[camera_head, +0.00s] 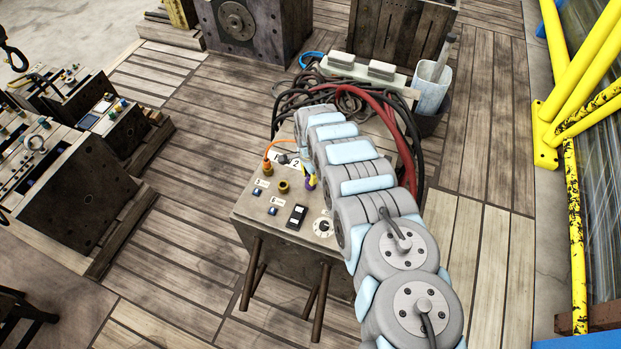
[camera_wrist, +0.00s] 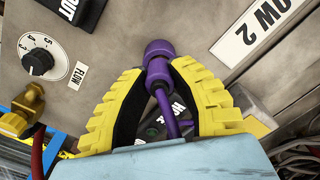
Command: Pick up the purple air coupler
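The purple air coupler (camera_wrist: 159,56) is in the upper middle of the wrist view, with a purple hose (camera_wrist: 169,118) running from it back toward my wrist. Its far end meets the grey face of the mould block; whether it is seated in a port there cannot be told. My gripper (camera_wrist: 159,71) has yellow ribbed fingers with black inner pads, one on each side of the coupler, and the tips appear closed against it. In the head view the purple coupler (camera_head: 309,183) shows small beside my gripper (camera_head: 311,179), on the mould block (camera_head: 283,232), partly hidden by my arm.
A flow dial (camera_wrist: 40,55) and a brass fitting with a red hose (camera_wrist: 24,110) lie left of my gripper in the wrist view. Black and red hoses (camera_head: 403,150) loop behind the block. A pale bin (camera_head: 432,88) and yellow rails (camera_head: 575,85) stand right.

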